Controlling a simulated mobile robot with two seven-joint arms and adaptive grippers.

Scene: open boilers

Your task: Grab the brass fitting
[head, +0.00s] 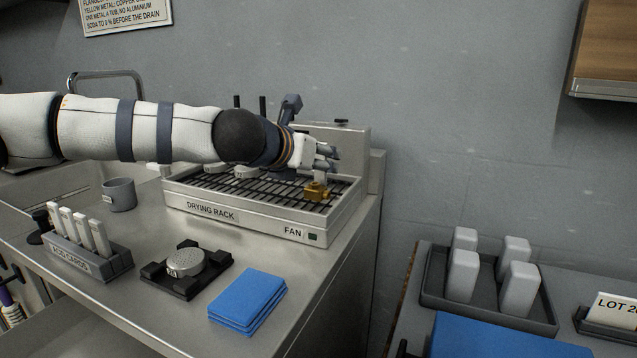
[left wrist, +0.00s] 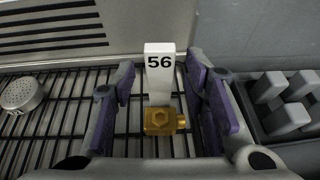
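The brass fitting (head: 316,192) lies on the black wire grid of the drying rack (head: 262,221), near its right front corner. In the left wrist view the brass fitting (left wrist: 161,121) shows a hexagonal face and a short stub to the right. A white tag marked 56 (left wrist: 160,70) stands directly behind it; I cannot tell if they are joined. My left gripper (head: 328,158) is just above the fitting. Its purple-padded fingers are open, one on each side of the fitting, with gaps between. My right gripper is not in view.
Round metal pieces (head: 246,172) sit further left on the rack; one perforated piece (left wrist: 22,94) shows in the left wrist view. A mug (head: 119,194), card holder (head: 88,250), black stand (head: 187,271) and blue cloths (head: 248,299) occupy the counter. A tray of pale blocks (head: 488,298) stands right.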

